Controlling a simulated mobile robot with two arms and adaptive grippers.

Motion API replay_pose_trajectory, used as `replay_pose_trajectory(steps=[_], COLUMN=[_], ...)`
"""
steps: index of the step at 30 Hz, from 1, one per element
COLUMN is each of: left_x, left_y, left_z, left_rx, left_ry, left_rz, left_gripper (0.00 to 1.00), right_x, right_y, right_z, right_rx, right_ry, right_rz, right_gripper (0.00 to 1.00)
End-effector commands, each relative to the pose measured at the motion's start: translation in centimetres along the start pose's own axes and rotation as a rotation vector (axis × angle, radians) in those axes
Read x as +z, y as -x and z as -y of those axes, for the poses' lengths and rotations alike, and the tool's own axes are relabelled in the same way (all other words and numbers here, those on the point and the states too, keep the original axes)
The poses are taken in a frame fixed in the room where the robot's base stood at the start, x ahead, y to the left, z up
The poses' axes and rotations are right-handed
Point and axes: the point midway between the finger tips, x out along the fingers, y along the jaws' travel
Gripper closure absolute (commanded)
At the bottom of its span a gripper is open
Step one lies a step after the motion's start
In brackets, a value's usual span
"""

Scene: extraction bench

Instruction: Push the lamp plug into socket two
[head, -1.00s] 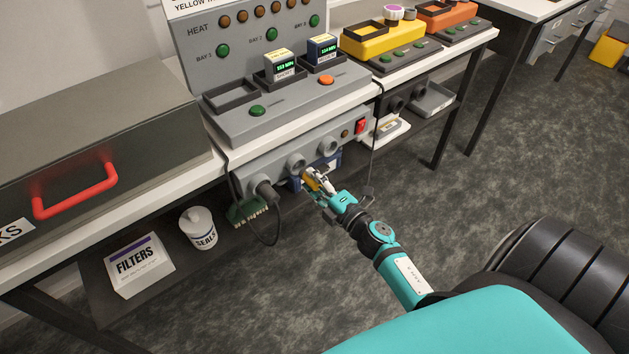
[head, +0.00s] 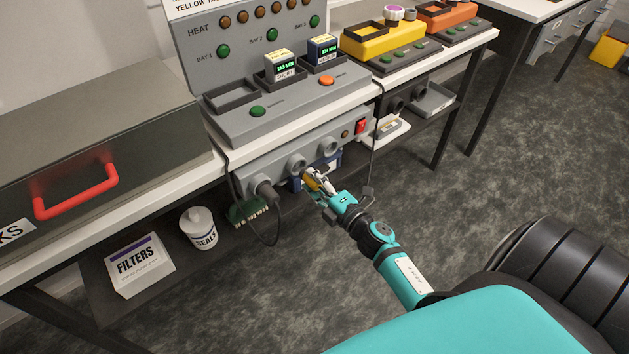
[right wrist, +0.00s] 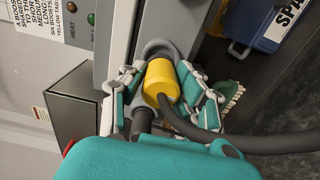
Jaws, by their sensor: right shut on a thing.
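The yellow lamp plug (right wrist: 162,82) is between the fingers of my right gripper (head: 316,183), which is shut on it. The plug also shows in the head view (head: 311,183), just below and right of the middle socket (head: 296,162). In the right wrist view a grey socket ring (right wrist: 158,46) lies right behind the plug. I cannot tell whether its tip is in the socket. A dark cable (right wrist: 240,146) runs from the plug's back. My left gripper is not in view.
The sockets are on a grey panel (head: 282,177) under the bench top, with a red switch (head: 360,127) at its right. A hanging cable (head: 272,236), a green brush (head: 246,212) and a blue box (right wrist: 280,22) are close by.

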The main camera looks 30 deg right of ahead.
Motion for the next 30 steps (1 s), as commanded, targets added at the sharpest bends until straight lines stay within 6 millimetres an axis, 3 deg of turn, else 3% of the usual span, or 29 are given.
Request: replay_pose_trajectory(steps=[30], left_x=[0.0], left_y=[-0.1], left_z=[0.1], left_rx=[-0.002], left_ry=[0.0], left_rz=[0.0], left_gripper=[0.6], right_x=[0.0], right_y=[-2.0], right_z=[0.0], right_rx=[0.001], right_ry=[0.001], right_rz=[0.0], right_gripper=[1.0])
